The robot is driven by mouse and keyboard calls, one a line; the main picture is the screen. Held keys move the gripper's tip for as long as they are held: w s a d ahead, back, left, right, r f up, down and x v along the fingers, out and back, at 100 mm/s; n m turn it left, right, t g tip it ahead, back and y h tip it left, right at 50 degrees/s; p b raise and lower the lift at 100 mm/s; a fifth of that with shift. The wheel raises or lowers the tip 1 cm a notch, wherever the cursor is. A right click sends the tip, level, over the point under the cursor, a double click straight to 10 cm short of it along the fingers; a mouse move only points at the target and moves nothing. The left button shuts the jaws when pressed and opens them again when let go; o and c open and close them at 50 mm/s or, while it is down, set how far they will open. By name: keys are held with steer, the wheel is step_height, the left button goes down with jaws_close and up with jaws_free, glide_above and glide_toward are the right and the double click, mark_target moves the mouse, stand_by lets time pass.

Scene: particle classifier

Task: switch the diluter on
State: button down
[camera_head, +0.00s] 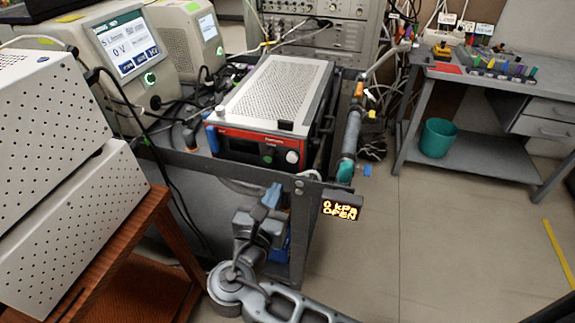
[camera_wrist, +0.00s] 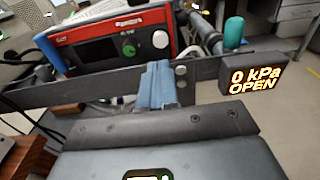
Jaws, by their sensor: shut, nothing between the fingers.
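A device with a red front (camera_head: 222,138) and a perforated silver lid stands on the grey cart; I cannot read a label naming it the diluter. Its black front panel has a green round control (camera_head: 267,159) and a pale knob (camera_head: 292,157). In the wrist view the red-fronted device (camera_wrist: 70,40) shows its dark screen, the green control (camera_wrist: 129,47) and the pale knob (camera_wrist: 160,39). My gripper (camera_head: 272,192) is shut and empty, in front of and below the device's front. Its blue fingers (camera_wrist: 157,75) reach up past the cart's front rail.
The cart's front rail (camera_head: 238,171) runs below the device. A small display (camera_head: 342,207) reading "0 kPa OPEN" sits at its right corner. A screened instrument (camera_head: 128,45) reading "0 V" stands left, beside hanging cables. A white perforated box (camera_head: 60,170) is nearer left. Floor is clear right.

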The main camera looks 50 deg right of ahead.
mark_target(292, 158)
steer(key=p+x, duration=0.1)
steer(key=x, duration=0.8)
steer(key=shift+w+d, duration=0.1)
steer(key=shift+d, duration=0.15)
steer(key=shift+w+d+r+p, duration=0.2)
steer(key=shift+d+p, duration=0.3)
steer(key=shift+d, duration=0.05)
steer(key=shift+w+d+f, duration=0.15)
steer(key=shift+d, duration=0.15)
